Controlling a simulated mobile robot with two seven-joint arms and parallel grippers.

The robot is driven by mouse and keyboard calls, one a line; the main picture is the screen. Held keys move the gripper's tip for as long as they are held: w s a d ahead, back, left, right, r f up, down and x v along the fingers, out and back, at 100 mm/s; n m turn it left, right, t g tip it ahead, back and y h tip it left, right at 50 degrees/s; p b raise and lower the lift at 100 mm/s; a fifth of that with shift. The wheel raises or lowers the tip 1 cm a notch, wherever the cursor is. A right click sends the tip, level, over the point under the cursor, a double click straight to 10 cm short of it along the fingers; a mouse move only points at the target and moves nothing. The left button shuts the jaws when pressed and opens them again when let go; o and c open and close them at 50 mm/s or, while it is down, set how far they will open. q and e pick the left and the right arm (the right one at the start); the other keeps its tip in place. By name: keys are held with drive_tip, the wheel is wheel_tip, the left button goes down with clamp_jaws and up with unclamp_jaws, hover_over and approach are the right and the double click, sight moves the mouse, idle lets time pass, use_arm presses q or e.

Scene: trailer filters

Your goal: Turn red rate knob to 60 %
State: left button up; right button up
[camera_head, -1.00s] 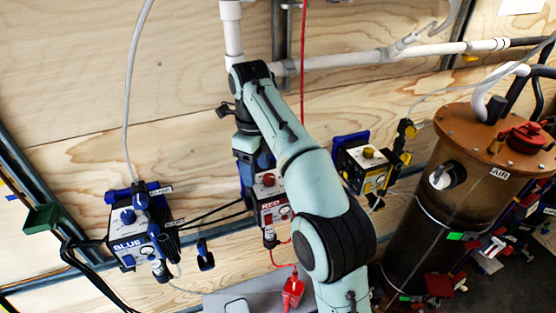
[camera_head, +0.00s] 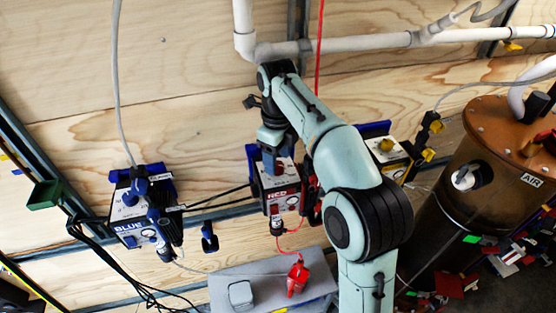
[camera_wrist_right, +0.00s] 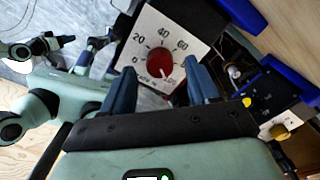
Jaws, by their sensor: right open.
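The red rate knob (camera_wrist_right: 160,63) shows in the right wrist view on a white dial plate with a percent scale. A pale mark is at its lower right, near the 100 end. The knob belongs to the pump box labelled RED (camera_head: 282,197) in the head view. My right gripper (camera_wrist_right: 162,88) is open, with one blue finger on each side below the knob; I cannot tell if either touches it. In the head view the right gripper (camera_head: 271,162) is just in front of that box's upper face. Teal arm parts and dark blue pieces show at the left of the wrist view; a left gripper there is unclear.
The BLUE pump box (camera_head: 142,212) hangs to the left and a yellow-knobbed box (camera_head: 388,155) to the right. A brown AIR tank (camera_head: 470,215) stands at the right.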

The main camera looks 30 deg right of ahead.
drive_tip(key=shift+f, duration=0.85)
drive_tip(key=c, duration=1)
drive_tip(key=shift+c, duration=0.2)
